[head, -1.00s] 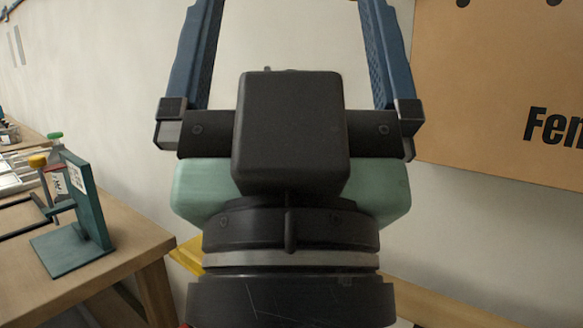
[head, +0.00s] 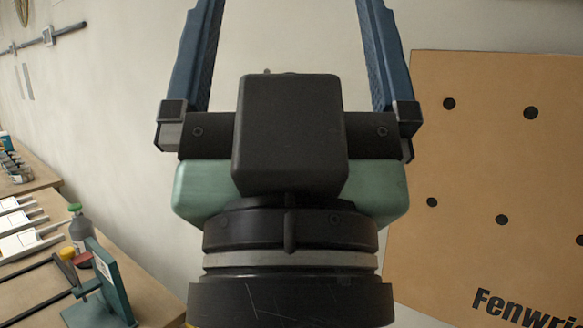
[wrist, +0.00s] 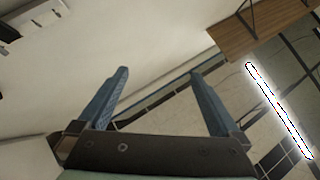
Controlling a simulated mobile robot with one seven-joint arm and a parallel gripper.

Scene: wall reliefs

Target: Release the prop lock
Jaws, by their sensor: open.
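My gripper (head: 288,40) is open and empty, its two blue fingers spread apart in the head view, with the fingertips cut off by the top edge. In the wrist view my gripper (wrist: 158,85) also shows open with nothing between the fingers. A teal bracket-like fixture (head: 110,285) stands on the bench at the lower left, with a yellow knob (head: 67,254) beside its upright plate. I cannot tell whether this is the prop lock. No part clearly recognisable as a prop lock shows in either view.
A tan board (head: 470,160) with black holes and partial lettering is at the right. The wooden bench (head: 150,295) at the left holds a green-capped bottle (head: 80,230), white trays (head: 25,240) and small jars. A rail (head: 47,38) is on the wall. The wall ahead is bare.

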